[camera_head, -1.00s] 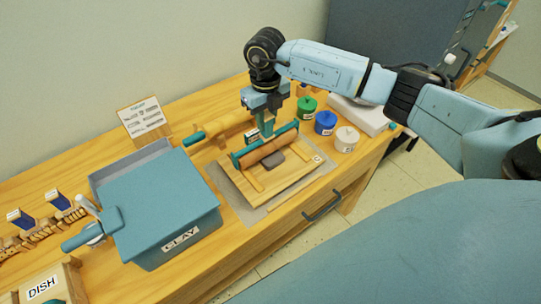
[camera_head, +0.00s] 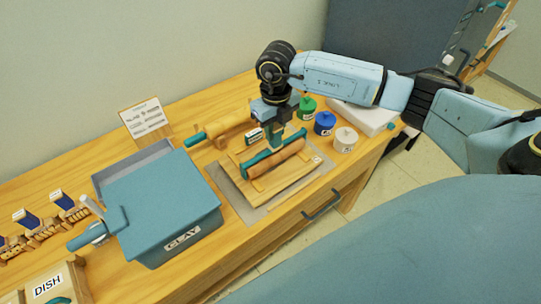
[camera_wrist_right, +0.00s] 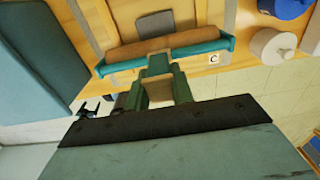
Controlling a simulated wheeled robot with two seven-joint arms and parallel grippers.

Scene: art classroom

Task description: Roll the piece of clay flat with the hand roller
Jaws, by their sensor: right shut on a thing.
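The hand roller (camera_head: 276,159), a wooden cylinder in a teal frame, is over the wooden board (camera_head: 300,179). My right gripper (camera_head: 276,143) is shut on its teal handle from above; the gripper also shows in the right wrist view (camera_wrist_right: 160,88). There, the roller (camera_wrist_right: 165,47) lies across the upper middle. A grey piece, seemingly the clay (camera_wrist_right: 150,17), lies on the board beyond the roller. The head view hides the clay behind roller and gripper. I cannot tell whether the roller touches board or clay. My left gripper is not in view.
A wooden rolling pin (camera_head: 225,130) lies behind. Green (camera_head: 307,108), blue (camera_head: 325,123) and white (camera_head: 345,140) jars stand right. A dish box (camera_head: 50,285) is front left.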

